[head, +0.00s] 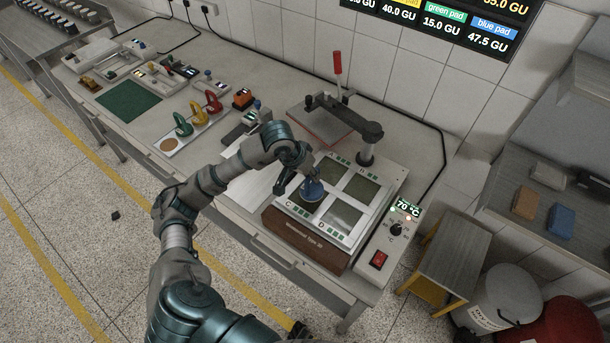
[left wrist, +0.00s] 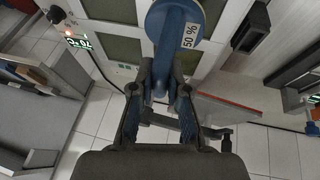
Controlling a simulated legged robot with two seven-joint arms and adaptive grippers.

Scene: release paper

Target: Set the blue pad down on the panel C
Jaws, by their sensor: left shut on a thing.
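The blue pad (head: 313,190) is over the front-left of the panel machine, at panel C (head: 300,205), and covers part of it. I cannot tell whether its base touches the panel. My left gripper (head: 303,166) is shut on the pad's handle from above. In the left wrist view, the gripper fingers (left wrist: 160,100) close around the blue handle, and the pad (left wrist: 160,22) shows a "50 %" label.
The other panels (head: 362,189) on the machine are bare. A press arm with a red lever (head: 338,62) stands behind. A control box (head: 395,232) reading 70 °C is at the right. Red, yellow and green pads (head: 197,112) stand in a rack at the left.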

